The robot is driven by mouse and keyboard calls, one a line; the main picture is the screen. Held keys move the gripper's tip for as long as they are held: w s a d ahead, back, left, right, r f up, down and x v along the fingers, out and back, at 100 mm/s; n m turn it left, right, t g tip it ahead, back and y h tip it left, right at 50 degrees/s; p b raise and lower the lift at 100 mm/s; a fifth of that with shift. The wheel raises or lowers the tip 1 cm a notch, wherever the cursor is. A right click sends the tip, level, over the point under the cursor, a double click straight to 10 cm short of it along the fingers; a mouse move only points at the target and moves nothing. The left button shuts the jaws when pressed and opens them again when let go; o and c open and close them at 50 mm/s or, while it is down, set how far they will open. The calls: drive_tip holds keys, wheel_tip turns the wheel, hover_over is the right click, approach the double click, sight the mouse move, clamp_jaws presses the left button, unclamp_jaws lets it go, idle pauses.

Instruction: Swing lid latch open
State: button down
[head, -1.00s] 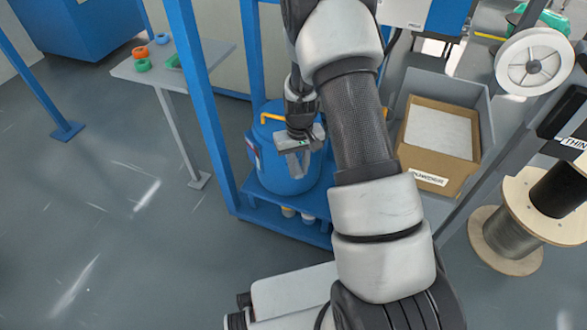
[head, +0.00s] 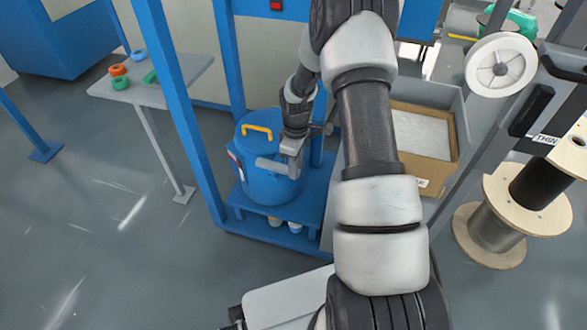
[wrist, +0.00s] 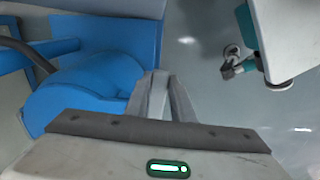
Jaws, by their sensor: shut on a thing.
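The blue drum (head: 268,185) stands on a blue rack shelf, with its blue lid (head: 248,143) on top and a yellow handle (head: 257,128) on the lid. My gripper (head: 263,163) is at the drum's near right side, just below the lid rim, with its grey fingers pointing left across the drum. In the wrist view, the fingers of my gripper (wrist: 160,84) are close together beside the blue drum (wrist: 88,88). The lid latch is hidden at the fingers, and I cannot make out its shape or angle.
Blue rack posts (head: 180,110) stand beside the drum. A grey table (head: 150,88) with small coloured rings is at left. A cardboard box (head: 420,130) in a grey bin and wooden cable spools (head: 505,215) are at right. The floor at left is clear.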

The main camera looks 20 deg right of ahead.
drive_tip(key=shift+w+d+n, duration=0.2)
drive_tip(key=shift+n, duration=0.2)
drive_tip(key=c, duration=1.5)
unclamp_jaws()
drive_tip(key=shift+r, duration=0.1)
wheel_tip(320, 180, up, 17)
drive_tip(key=p, duration=0.4)
drive_tip(key=shift+r, duration=0.15)
